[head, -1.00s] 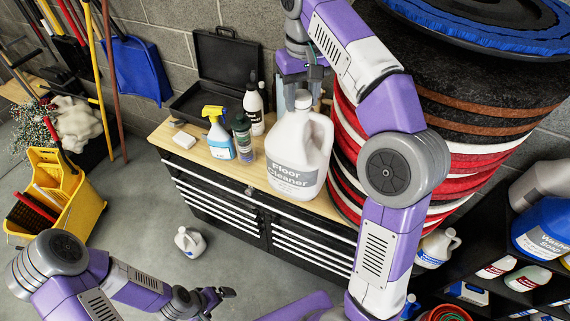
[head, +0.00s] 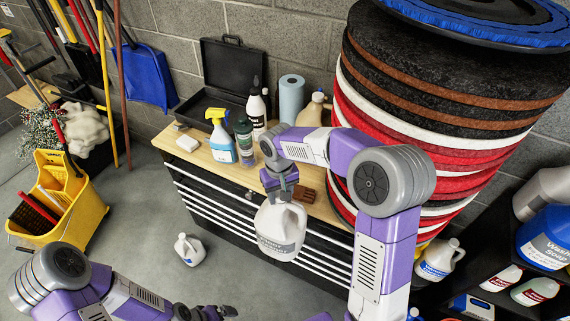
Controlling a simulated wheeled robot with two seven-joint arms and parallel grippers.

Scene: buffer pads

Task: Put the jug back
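A large white jug (head: 281,232) with a Floor Cleaner label hangs upright under my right gripper (head: 283,190), in front of the cabinet's drawers and off its top. My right gripper is shut on the jug at its top; the fingers are partly hidden by the wrist. A small white jug (head: 188,250) stands on the floor left of the cabinet. My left gripper (head: 222,311) is low at the bottom edge, partly cut off, with no object visible in it; its finger gap is unclear.
The wooden cabinet top (head: 205,160) holds a spray bottle (head: 221,137), other bottles, a blue roll (head: 291,98), a tan jug (head: 313,112) and a brown block (head: 310,195). A pad stack (head: 440,130) rises right; a dark shelf with a white jug (head: 438,259) stands lower right. A yellow bucket (head: 70,205) is left.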

